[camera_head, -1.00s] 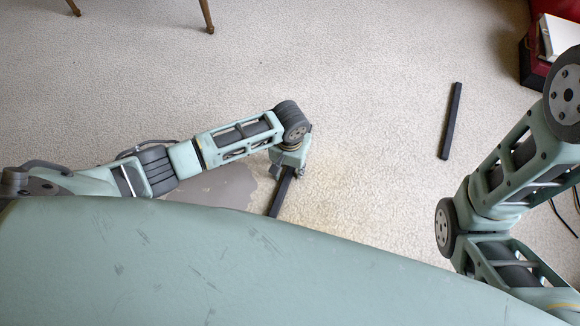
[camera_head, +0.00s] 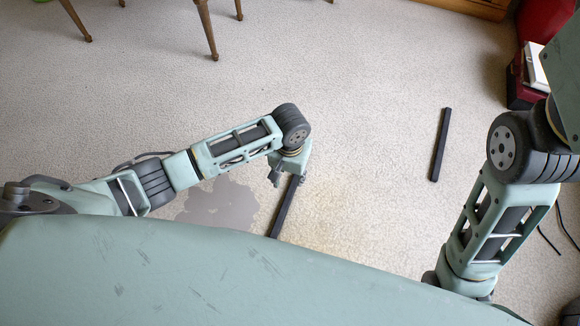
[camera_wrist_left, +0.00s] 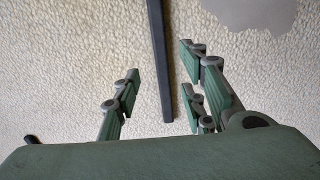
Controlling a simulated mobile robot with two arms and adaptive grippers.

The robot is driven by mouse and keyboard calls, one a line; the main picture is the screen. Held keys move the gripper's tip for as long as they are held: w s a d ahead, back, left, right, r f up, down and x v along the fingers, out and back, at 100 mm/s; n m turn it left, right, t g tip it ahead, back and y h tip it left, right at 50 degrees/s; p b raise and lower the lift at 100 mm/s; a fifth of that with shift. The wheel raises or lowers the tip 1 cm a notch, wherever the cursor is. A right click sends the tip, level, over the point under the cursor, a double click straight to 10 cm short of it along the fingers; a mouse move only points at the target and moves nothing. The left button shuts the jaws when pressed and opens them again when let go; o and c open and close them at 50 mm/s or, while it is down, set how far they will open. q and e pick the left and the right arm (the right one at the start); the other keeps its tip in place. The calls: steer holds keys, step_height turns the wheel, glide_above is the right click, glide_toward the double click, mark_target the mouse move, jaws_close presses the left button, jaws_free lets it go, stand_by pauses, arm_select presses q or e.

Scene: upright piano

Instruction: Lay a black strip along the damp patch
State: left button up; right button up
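A grey damp patch (camera_head: 220,205) lies on the pale carpet left of my left gripper; its edge also shows at the top right of the left wrist view (camera_wrist_left: 255,12). A black strip (camera_head: 284,208) lies on the carpet close to the patch's right side, with pale carpet between them. My left gripper (camera_head: 289,176) is over the strip's far end. In the left wrist view, its fingers (camera_wrist_left: 159,76) are spread with the strip (camera_wrist_left: 159,50) running between them, apart from both. A second black strip (camera_head: 440,145) lies farther right. My right gripper is out of view.
Wooden chair legs (camera_head: 207,30) stand at the top left. A dark red box (camera_head: 520,85) with a white object (camera_head: 537,66) on it is at the right edge. Dark cables (camera_head: 555,235) lie at the lower right. The carpet between the two strips is clear.

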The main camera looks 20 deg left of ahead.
arm_select(q)
steer(key=shift+r, duration=0.65)
